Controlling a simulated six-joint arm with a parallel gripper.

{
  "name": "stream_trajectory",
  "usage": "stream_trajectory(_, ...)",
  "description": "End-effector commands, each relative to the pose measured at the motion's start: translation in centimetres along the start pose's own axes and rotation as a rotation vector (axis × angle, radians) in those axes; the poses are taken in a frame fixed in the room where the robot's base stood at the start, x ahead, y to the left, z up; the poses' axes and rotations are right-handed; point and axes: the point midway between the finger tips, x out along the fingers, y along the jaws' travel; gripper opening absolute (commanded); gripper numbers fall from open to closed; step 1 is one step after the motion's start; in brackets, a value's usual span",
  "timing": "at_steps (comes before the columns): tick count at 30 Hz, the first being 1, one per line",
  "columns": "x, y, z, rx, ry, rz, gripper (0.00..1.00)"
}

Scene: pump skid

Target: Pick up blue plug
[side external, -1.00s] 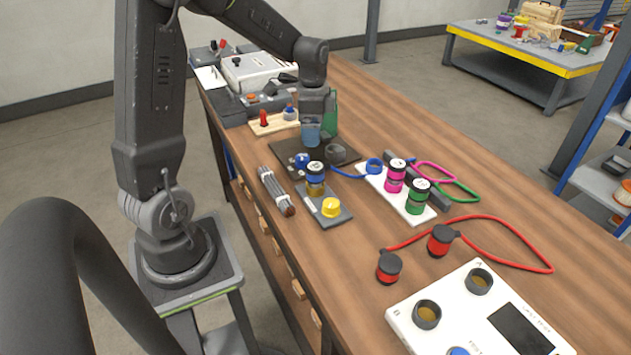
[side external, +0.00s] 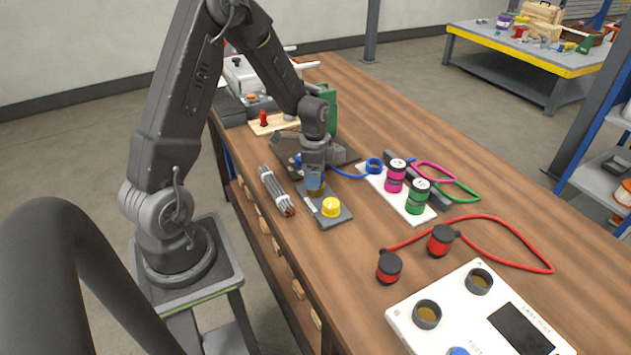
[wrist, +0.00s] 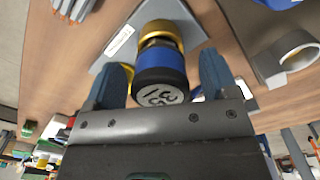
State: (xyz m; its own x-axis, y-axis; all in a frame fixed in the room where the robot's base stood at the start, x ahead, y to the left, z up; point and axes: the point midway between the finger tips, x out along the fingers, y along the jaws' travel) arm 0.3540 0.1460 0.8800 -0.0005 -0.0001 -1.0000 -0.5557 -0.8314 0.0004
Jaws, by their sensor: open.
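The blue plug (wrist: 160,72) is a dark cylinder with a blue band and a pale numbered end face. It sits in a brass socket (wrist: 158,32) on a grey plate (wrist: 108,50). In the wrist view it lies between the two open fingers of my gripper (wrist: 165,82), with no clear contact on either side. In the side view my gripper (side external: 315,180) is directly over the plug's place and hides most of it. The grey plate (side external: 338,217) also carries a yellow button (side external: 331,207).
A bundle of grey rods (side external: 275,190) lies left of the plate. A pink plug (side external: 395,177) and a green plug (side external: 417,197) stand on a white holder (side external: 372,184) to the right. Red capped plugs (side external: 389,267) and a white test box (side external: 400,318) are nearer. Bare wood lies between.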

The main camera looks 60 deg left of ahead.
Motion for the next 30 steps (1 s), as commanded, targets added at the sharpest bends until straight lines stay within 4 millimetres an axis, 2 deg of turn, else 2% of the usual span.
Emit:
stream_trajectory(3,0.74,0.02,0.02,0.000,0.000,0.000,0.80)
stream_trajectory(9,0.76,0.01,0.01,0.000,0.000,-0.001,0.80)
stream_trajectory(27,0.72,0.01,0.01,0.000,0.000,-0.001,0.23)
stream_trajectory(30,0.70,-0.01,0.00,-0.001,0.000,-0.001,0.21)
